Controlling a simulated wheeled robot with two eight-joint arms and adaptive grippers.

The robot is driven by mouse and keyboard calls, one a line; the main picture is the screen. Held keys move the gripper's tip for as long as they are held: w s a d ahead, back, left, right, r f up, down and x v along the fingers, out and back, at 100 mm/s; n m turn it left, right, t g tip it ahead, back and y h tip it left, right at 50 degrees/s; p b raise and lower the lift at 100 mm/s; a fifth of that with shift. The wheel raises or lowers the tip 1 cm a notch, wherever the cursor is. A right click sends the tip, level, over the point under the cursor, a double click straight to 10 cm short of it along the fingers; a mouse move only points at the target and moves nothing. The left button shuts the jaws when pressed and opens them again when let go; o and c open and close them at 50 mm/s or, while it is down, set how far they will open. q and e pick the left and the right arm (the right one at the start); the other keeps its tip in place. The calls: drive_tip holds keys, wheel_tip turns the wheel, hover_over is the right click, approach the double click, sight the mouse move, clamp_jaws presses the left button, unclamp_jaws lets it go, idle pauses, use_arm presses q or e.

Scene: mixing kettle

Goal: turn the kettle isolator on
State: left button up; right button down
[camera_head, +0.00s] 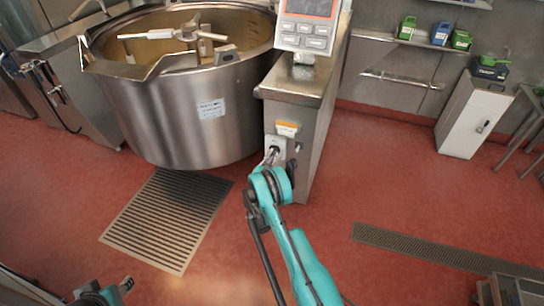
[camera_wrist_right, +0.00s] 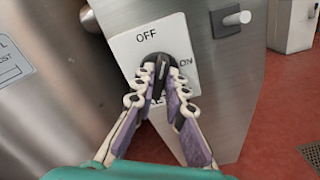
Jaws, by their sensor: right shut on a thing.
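The kettle isolator is a white plate (camera_wrist_right: 130,46) marked OFF at the top and ON at the right, with a black rotary knob (camera_wrist_right: 163,70) in its middle. It sits on the front of the steel control pedestal (camera_head: 318,125). My right gripper (camera_wrist_right: 162,88) is shut on the knob, with a ribbed finger on each side. The fingers partly hide the knob and plate, so I cannot tell exactly where it points. In the head view the right gripper (camera_head: 271,156) reaches the isolator from below. Part of my left gripper (camera_head: 126,284) shows at the bottom left, away from the isolator.
The large steel kettle (camera_head: 180,115) stands left of the pedestal, with a floor grate (camera_head: 160,225) in front. A grey peg (camera_wrist_right: 237,18) sticks out right of the plate. A white cabinet (camera_head: 470,115) stands at the right. Red floor between is clear.

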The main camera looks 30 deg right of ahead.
drive_tip(key=m, duration=1.1)
drive_tip(key=shift+s+f+m, duration=0.1)
drive_tip(key=shift+f+m, duration=0.1)
drive_tip(key=shift+m, duration=0.2)
idle(0.3)
drive_tip(key=c, duration=1.6)
unclamp_jaws()
drive_tip(key=shift+o, duration=0.2)
